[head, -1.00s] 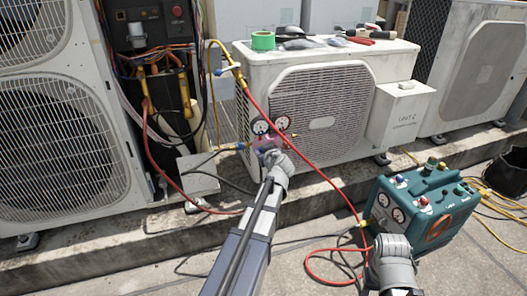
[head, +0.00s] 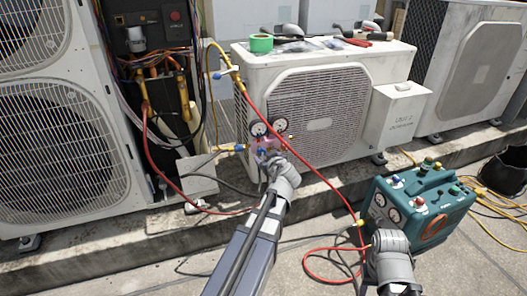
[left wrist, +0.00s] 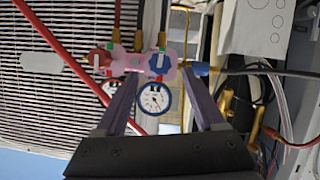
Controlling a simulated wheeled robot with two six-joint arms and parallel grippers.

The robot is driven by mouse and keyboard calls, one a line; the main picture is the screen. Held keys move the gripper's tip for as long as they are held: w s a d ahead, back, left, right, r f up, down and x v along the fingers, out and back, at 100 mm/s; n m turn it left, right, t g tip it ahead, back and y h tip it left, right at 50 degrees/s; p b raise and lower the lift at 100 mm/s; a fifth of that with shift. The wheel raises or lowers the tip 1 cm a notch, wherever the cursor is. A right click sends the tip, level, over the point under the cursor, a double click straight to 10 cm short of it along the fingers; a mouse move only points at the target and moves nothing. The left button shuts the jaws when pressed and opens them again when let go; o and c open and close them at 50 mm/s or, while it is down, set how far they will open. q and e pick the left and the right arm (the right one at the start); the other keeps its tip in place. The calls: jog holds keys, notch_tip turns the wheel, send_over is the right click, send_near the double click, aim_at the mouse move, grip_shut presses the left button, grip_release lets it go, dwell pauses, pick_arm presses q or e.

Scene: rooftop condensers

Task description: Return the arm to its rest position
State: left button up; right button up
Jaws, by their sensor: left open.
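My left arm (head: 250,240) reaches up from the bottom middle of the head view to the manifold gauge set. My left gripper (left wrist: 162,85) is open, its two fingers pointing at the manifold (left wrist: 140,62) in the left wrist view. One round gauge (left wrist: 154,98) shows between the fingers. I cannot tell whether the fingers touch the manifold. In the head view the two gauges (head: 258,128) stand just beyond the gripper, in front of the small condenser. Part of my right arm (head: 390,262) shows at the lower right; its gripper fingers are not visible.
A small condenser (head: 395,55) carries green tape (head: 261,43) and tools on top. A red hose (head: 305,165) runs from the manifold area past my left arm toward the teal machine (head: 435,195). A large condenser unit (head: 120,90) stands at left.

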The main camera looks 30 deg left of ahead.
pick_arm(q)
jog(key=shift+s+d+r, duration=0.25)
jog(key=shift+s+d, duration=0.2)
jog(key=shift+d, duration=0.05)
jog(key=s+d+m+g+h+p, duration=0.3)
jog(key=s+d+m+p, duration=0.15)
jog(key=s+d, duration=0.4)
jog(key=s+d+f+m+g+h+p, duration=0.15)
jog(key=s+d+m+g+p, duration=0.3)
jog(key=d, duration=0.75)
jog(key=s+d+m+g+h+p, duration=0.25)
jog(key=s+d+m+h, duration=0.2)
jog(key=s+d, duration=0.5)
notch_tip(320, 180, up, 38)
jog(key=d+m+p, duration=0.1)
jog(key=d+p, duration=0.1)
jog(key=p, duration=3.6)
jog(key=shift+d+y, duration=0.15)
jog(key=shift+y, duration=0.15)
